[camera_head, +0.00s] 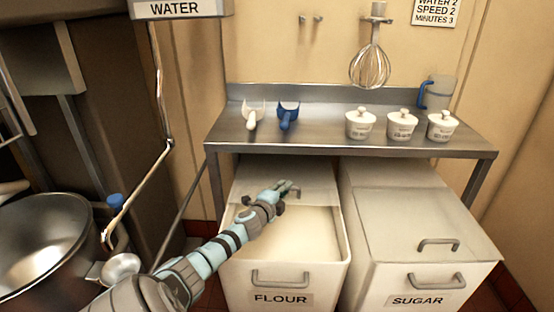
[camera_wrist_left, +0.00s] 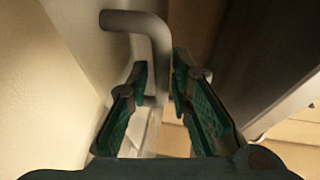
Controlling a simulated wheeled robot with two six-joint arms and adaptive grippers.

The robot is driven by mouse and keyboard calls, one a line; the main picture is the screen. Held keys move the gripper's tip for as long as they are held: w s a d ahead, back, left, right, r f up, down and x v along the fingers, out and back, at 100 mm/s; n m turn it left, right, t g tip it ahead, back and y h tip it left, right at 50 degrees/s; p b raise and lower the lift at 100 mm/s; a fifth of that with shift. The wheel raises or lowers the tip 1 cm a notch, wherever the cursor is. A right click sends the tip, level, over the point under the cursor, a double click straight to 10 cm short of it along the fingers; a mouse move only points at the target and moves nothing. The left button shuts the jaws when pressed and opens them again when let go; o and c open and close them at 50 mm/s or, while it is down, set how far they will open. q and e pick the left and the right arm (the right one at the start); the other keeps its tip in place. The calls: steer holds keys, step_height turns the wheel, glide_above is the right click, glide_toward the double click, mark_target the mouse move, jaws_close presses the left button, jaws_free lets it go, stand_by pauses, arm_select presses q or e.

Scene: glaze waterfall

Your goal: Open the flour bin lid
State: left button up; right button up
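The flour bin (camera_head: 336,290) stands under the metal table, with a handle and FLOUR label on its front. Its top is open in front, and pale flour (camera_head: 305,232) shows inside. The flour bin lid (camera_head: 300,174) covers only the rear part. My left gripper (camera_head: 289,189) is over the opening, at the lid's front edge. In the left wrist view, the fingers of my left gripper (camera_wrist_left: 160,80) sit on both sides of the bent grey lid handle (camera_wrist_left: 135,21), with little gap showing, and appear closed on it. My right gripper is out of view.
The sugar bin (camera_head: 375,285) stands closed to the right. The metal table (camera_head: 325,130) above holds two scoops, several white pots and a jug. A large steel pot (camera_head: 40,240) and a pipe (camera_head: 140,188) are at the left.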

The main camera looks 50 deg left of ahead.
arm_select(q)
steer(key=v, duration=1.1)
